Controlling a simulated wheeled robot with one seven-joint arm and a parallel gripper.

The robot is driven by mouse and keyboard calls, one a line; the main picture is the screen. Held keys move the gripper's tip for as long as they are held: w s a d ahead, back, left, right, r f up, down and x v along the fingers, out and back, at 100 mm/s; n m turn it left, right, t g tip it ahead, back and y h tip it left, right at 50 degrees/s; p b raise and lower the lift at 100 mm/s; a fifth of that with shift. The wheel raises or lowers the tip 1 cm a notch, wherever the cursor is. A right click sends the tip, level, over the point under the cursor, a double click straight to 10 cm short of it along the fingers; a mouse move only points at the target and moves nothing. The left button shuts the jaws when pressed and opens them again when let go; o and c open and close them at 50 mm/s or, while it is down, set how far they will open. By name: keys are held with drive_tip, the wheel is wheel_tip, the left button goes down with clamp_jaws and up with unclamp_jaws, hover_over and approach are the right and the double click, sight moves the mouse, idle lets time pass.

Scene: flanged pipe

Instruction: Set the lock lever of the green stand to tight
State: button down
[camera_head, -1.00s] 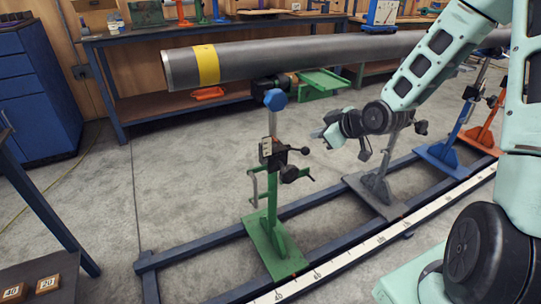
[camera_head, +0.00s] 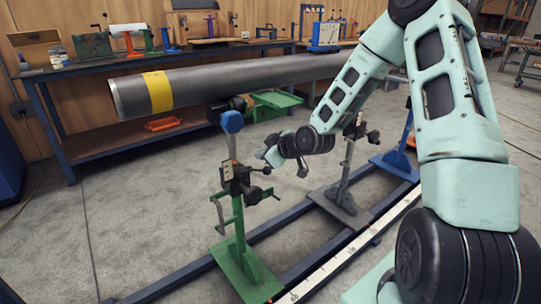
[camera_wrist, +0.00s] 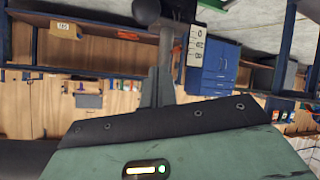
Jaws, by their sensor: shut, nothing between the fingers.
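The green stand (camera_head: 238,245) stands left of centre in the head view, upright on the rails, with a blue head (camera_head: 232,121) under the pipe. Its black clamp (camera_head: 236,176) has a pale label plate, a knob and a black ball-ended lever (camera_head: 266,171) pointing right. I cannot tell which setting the lever is at. My gripper (camera_head: 270,157) is just right of and slightly above the lever's ball, apparently apart from it. In the wrist view, my fingers (camera_wrist: 157,88) are together and empty. Beyond them are a dark rod with a round black end (camera_wrist: 160,12) and a marked white plate (camera_wrist: 195,45).
The grey pipe (camera_head: 210,84) with a yellow band runs above the stands. A grey stand (camera_head: 340,195) is just right of my gripper, and a blue stand (camera_head: 402,155) is farther right. A workbench (camera_head: 90,65) stands behind. Floor to the left is clear.

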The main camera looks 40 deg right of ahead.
sight(264, 169)
drive_tip(key=shift+w+d+f+b, duration=0.15)
drive_tip(key=shift+d+f, duration=0.05)
drive_tip(key=shift+f, duration=0.55)
drive_tip(key=shift+w+d+f+b, duration=0.1)
drive_tip(key=shift+d+f, duration=0.1)
drive_tip(key=shift+f, duration=0.55)
drive_tip(key=shift+w+d+f+b, duration=0.15)
drive_tip(key=shift+d+f, duration=0.05)
drive_tip(key=shift+f, duration=0.55)
drive_tip(key=shift+f, duration=0.1)
